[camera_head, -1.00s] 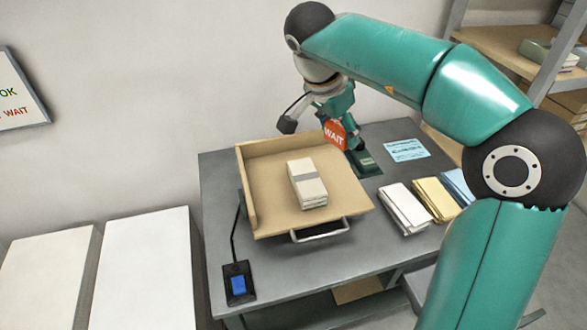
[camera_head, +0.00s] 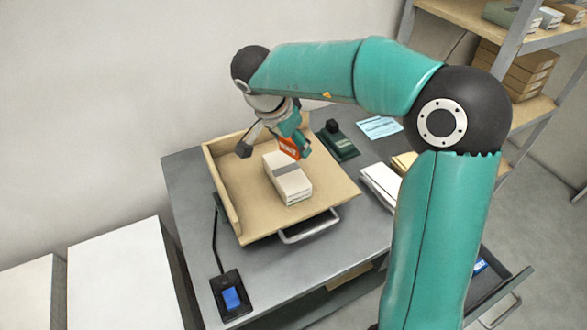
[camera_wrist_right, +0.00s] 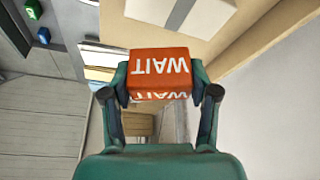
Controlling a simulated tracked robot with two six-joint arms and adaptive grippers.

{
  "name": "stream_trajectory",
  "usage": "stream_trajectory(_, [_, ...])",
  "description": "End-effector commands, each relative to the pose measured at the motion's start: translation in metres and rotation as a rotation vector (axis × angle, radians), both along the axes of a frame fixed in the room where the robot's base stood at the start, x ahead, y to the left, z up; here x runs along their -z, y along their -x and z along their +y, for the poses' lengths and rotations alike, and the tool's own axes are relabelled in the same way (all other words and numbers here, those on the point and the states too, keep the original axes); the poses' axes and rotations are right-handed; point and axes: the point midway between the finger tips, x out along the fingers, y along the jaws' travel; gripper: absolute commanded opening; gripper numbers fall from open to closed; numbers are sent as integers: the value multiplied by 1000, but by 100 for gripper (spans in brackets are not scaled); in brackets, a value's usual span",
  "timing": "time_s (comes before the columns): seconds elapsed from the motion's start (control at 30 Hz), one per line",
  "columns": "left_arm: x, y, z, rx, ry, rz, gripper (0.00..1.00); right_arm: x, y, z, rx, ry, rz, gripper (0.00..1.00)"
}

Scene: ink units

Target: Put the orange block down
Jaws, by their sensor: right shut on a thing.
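The orange block (camera_head: 288,149), with white WAIT lettering, is held up between the fingers of my right gripper (camera_head: 292,145). In the right wrist view the block (camera_wrist_right: 158,66) sits between both fingers, its lettering upside down. In the head view it appears over the back right part of the wooden tray (camera_head: 234,222), just behind the white stack with a grey band (camera_head: 290,182). Its exact height above the tray cannot be told. My left gripper is not in view.
A dark green base with a black knob (camera_head: 337,145) stands right of the tray on the grey table (camera_head: 185,185). A blue card (camera_head: 379,126) and white packets (camera_head: 378,186) lie further right. A black device with a blue button (camera_head: 230,297) is at front left.

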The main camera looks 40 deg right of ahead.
Motion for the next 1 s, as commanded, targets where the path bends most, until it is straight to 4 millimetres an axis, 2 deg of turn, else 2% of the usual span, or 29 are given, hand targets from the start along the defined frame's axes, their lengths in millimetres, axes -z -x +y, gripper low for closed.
stream_trajectory(0.03, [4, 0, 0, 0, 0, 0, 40, 14, 0, 0, -3, 1, 4, 25])
stream_trajectory(0.13, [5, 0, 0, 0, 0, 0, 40, 31, -1, 1, -4, 0, 4, 25])
stream_trajectory(0.37, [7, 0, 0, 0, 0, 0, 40, 46, -2, 1, -5, 1, 0, 25])
stream_trajectory(0.63, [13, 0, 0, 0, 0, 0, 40, 81, -1, 2, -5, 1, 2, 25])
stream_trajectory(1.0, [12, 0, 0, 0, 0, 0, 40, 85, -2, 2, -6, 0, -1, 25])
